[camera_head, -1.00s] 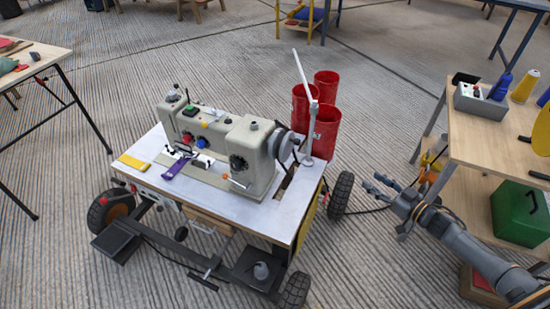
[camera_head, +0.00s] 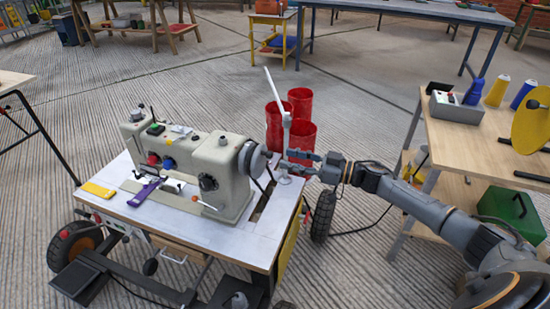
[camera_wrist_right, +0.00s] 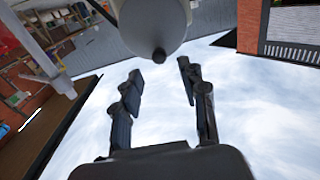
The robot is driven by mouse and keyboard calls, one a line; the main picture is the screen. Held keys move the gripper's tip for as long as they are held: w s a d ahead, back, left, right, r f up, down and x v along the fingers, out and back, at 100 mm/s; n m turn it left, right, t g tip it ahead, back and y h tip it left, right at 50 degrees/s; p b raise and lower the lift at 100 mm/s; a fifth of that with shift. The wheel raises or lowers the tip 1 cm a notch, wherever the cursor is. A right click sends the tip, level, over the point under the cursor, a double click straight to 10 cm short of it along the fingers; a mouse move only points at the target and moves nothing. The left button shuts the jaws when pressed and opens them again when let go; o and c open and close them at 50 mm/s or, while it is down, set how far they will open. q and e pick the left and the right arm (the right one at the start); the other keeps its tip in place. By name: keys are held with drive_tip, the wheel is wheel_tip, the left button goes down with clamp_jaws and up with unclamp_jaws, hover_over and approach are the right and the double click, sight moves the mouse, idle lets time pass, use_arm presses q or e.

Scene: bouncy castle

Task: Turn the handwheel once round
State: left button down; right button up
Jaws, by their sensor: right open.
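The handwheel (camera_head: 252,160) is a dark grey round wheel on the right end of a beige sewing machine (camera_head: 188,170). In the right wrist view the handwheel (camera_wrist_right: 152,22) is a grey rounded shape with a dark hub, at the top, beyond the fingertips. My right gripper (camera_head: 293,161) comes in from the right, level with the wheel and a little apart from it. In the right wrist view its two fingers (camera_wrist_right: 160,73) are spread with nothing between them. My left gripper is not in view.
A white thread stand (camera_head: 285,118) rises close to my right gripper. Red bins (camera_head: 302,135) stand behind the machine's white table (camera_head: 170,214). A wooden workbench (camera_head: 470,140) with bottles and a yellow disc is at the right.

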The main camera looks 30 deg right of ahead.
sight(259, 162)
drive_tip(key=x, duration=0.5)
drive_tip(key=shift+w, duration=0.1)
clamp_jaws()
